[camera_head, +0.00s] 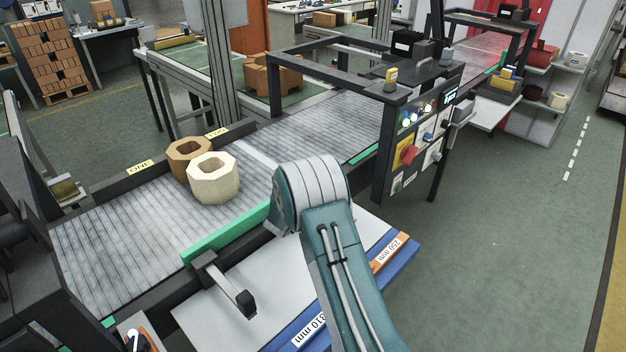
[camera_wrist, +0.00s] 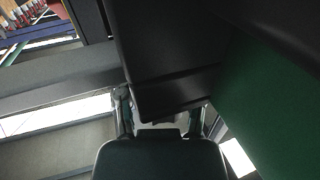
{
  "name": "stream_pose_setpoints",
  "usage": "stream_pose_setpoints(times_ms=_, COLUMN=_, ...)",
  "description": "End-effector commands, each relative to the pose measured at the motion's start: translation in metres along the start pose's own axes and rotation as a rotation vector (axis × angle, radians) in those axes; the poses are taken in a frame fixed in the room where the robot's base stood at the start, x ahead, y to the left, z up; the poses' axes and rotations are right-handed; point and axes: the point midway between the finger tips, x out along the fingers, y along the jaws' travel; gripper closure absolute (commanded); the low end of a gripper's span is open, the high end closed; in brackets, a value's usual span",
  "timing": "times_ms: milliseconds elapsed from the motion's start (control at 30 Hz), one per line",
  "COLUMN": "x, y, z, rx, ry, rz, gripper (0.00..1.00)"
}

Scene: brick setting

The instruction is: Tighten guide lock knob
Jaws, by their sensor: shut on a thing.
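My gripper (camera_wrist: 160,118) shows in the wrist view with one finger on each side of a black part (camera_wrist: 172,95), which I take to be the guide lock knob. The fingers are closed against it; its full shape is hard to make out in the dark. In the head view my teal arm hides the gripper and that part. The green guide rail (camera_head: 228,238) runs along the near side of the roller conveyor (camera_head: 110,225). A black bracket (camera_head: 228,283) with a downturned end reaches out from the rail, left of my arm.
A cream octagonal ring (camera_head: 214,182) and a brown one (camera_head: 186,158) stand on the rollers. A black frame with a control panel (camera_head: 420,140) rises at the right. A ledge with blue edge and orange "250 mm" label (camera_head: 390,252) lies below my arm. Floor at right is clear.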

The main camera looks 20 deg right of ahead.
Motion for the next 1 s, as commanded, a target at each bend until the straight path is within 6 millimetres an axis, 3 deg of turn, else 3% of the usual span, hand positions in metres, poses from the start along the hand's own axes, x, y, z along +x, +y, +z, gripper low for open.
stream_pose_setpoints(times_ms=367, x=-0.002, y=0.0, z=0.002, rx=-0.003, ry=-0.002, rz=-0.001, gripper=0.99)
stream_pose_setpoints(times_ms=400, x=-0.002, y=-0.001, z=0.002, rx=-0.003, ry=-0.002, rz=-0.001, gripper=0.39)
stream_pose_setpoints(times_ms=767, x=-0.002, y=-0.001, z=0.001, rx=-0.002, ry=-0.002, rz=-0.001, gripper=0.39)
stream_pose_setpoints(times_ms=1000, x=-0.036, y=-0.003, z=0.001, rx=-0.003, ry=-0.002, rz=-0.005, gripper=0.39)
